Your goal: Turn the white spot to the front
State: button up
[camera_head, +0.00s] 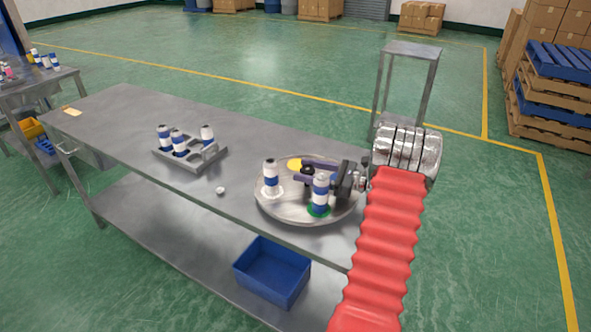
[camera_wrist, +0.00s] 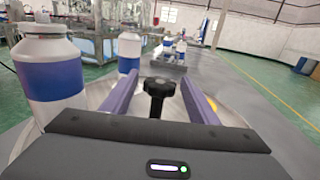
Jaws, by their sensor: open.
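The round metal turntable (camera_head: 338,214) lies on the bench. A black knob (camera_head: 307,170) stands near its middle and shows in the wrist view (camera_wrist: 159,88). A pale patch, seemingly the white spot (camera_head: 275,193), shows under a blue-and-white can (camera_head: 270,178) on the turntable's left. A green spot (camera_head: 318,210) lies under another can (camera_head: 321,188) at the near side. A yellow spot (camera_head: 294,164) at the far side is bare. My gripper (camera_head: 299,171) is open, its purple fingers (camera_wrist: 160,78) on either side of the knob, with gaps visible.
A grey tray (camera_head: 205,160) with several cans stands left of the turntable. A small white piece (camera_head: 220,190) lies between them. A blue bin (camera_head: 272,272) sits on the lower shelf; a metal stand (camera_head: 409,50) is behind.

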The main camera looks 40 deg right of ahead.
aim_at(296, 183)
jog(key=shift+x, duration=2)
grip_shut()
